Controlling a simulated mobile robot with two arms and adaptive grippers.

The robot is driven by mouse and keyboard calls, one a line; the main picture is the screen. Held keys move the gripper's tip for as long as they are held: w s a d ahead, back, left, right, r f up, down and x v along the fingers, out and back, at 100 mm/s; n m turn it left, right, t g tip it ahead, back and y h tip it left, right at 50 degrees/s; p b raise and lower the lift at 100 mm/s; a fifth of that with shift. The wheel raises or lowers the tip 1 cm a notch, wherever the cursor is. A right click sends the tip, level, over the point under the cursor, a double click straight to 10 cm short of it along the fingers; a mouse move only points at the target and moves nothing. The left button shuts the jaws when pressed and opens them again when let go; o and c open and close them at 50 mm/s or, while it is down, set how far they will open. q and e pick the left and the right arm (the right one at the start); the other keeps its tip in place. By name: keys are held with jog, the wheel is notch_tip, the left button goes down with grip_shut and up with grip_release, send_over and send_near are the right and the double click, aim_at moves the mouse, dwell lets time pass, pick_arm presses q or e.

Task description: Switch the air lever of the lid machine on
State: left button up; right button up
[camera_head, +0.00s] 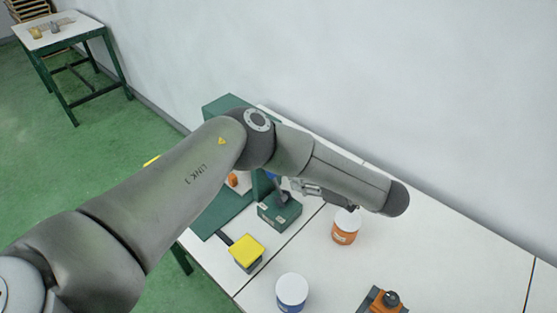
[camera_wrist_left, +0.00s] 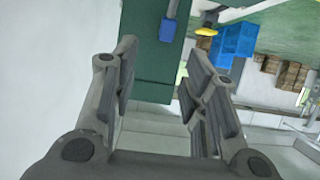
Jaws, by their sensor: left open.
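The green lid machine (camera_head: 228,103) stands on the white table, largely hidden behind my left arm in the head view. Its green panel (camera_wrist_left: 146,75) fills the upper middle of the left wrist view. A small blue part (camera_wrist_left: 167,30), which looks like the air lever, is on this panel; I cannot tell its on or off position. My left gripper (camera_wrist_left: 160,70) is open and empty, its fingers either side of the panel in the picture, apart from the blue part. In the head view the left gripper (camera_head: 308,188) is partly hidden under the wrist. My right gripper is not in view.
A yellow-topped block (camera_head: 246,250), a dark green box (camera_head: 280,211), an orange can (camera_head: 346,228), a blue can (camera_head: 292,291) and an orange-and-black device (camera_head: 384,301) stand on the table. The wall is close behind. The table's right part is clear.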

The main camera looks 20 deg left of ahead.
aim_at(276, 181)
pick_arm(q)
jog(key=x, duration=0.2)
jog(key=p+x, duration=0.1)
jog(key=x, duration=0.5)
jog(key=shift+s+a+r, duration=0.2)
jog(key=shift+s+a, duration=0.1)
jog(key=shift+s, duration=0.05)
jog(key=shift+w+a+f+p, duration=0.2)
jog(key=shift+a+p, duration=0.15)
jog(key=shift+a, duration=0.3)
jog(key=shift+f, duration=0.1)
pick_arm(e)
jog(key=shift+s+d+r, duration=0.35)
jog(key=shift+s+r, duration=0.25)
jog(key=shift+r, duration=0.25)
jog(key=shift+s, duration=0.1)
pick_arm(q)
jog(key=c, duration=0.7)
grip_shut()
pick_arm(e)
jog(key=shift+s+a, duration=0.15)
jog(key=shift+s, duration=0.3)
